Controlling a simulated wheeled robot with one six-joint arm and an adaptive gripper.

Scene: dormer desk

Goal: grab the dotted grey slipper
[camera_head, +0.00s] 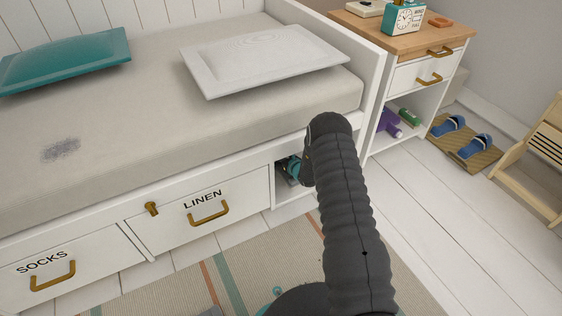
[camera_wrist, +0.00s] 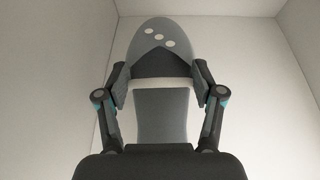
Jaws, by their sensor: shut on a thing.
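The dotted grey slipper (camera_wrist: 155,38) shows in the wrist view, grey with light round dots on its upper and a paler sole part toward me. My gripper (camera_wrist: 158,88) is shut on it, with one finger pad against each side. Pale walls stand around it, as inside a compartment. In the head view my gripper (camera_head: 288,168) is partly seen at the opening of the cubby under the bed, to the right of the linen drawer. My arm hides much of that opening. The slipper cannot be made out in the head view.
The LINEN drawer (camera_head: 200,208) and SOCKS drawer (camera_head: 48,273) are shut. A bedside cabinet (camera_head: 415,72) stands to the right, with blue slippers (camera_head: 475,146) on a mat beyond it and a wooden chair-like frame (camera_head: 535,160) at the right edge. The white floor between is clear.

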